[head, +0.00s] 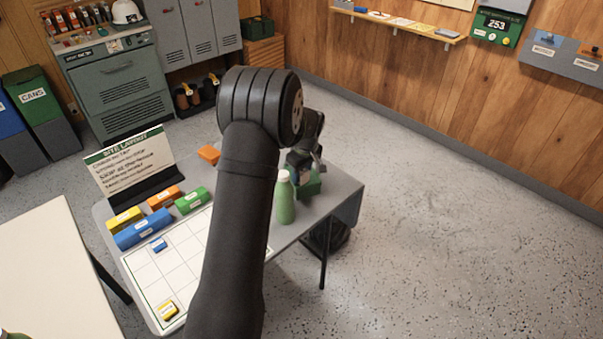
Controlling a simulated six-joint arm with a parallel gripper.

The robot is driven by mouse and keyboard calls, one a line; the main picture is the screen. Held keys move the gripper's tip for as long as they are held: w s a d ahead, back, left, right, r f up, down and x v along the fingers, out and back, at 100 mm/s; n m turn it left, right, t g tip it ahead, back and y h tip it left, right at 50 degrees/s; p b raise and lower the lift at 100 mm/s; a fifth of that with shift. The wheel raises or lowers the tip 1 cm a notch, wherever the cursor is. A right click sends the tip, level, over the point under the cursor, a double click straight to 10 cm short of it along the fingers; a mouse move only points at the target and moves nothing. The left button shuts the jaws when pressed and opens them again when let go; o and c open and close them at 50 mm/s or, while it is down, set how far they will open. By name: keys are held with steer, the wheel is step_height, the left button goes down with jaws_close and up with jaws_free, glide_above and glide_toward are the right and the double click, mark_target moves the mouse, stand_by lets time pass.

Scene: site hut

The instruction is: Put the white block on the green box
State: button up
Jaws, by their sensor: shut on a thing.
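My gripper (304,170) is over the far right part of the grey table, just above a dark green box (312,188). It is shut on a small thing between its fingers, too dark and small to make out. The green box is partly hidden by the gripper and by a green bottle in front of it. Whether the held thing touches the box I cannot tell. No white block shows clearly. A long green block (192,201) with a label lies further left on the table.
The green bottle (285,200) stands close by my gripper. Orange, yellow and blue blocks (142,230) lie at the left, before a sign (128,165). A white grid sheet (150,275) holds a small blue and a yellow block. My arm hides the table's middle.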

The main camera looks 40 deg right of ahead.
mark_target(306, 173)
steer(key=shift+f, duration=0.1)
steer(key=o, duration=1)
steer(key=r, duration=0.4)
steer(key=s+r, duration=0.1)
steer(key=r, duration=0.7)
steer(key=shift+s+r, duration=0.1)
steer(key=shift+s, duration=0.3)
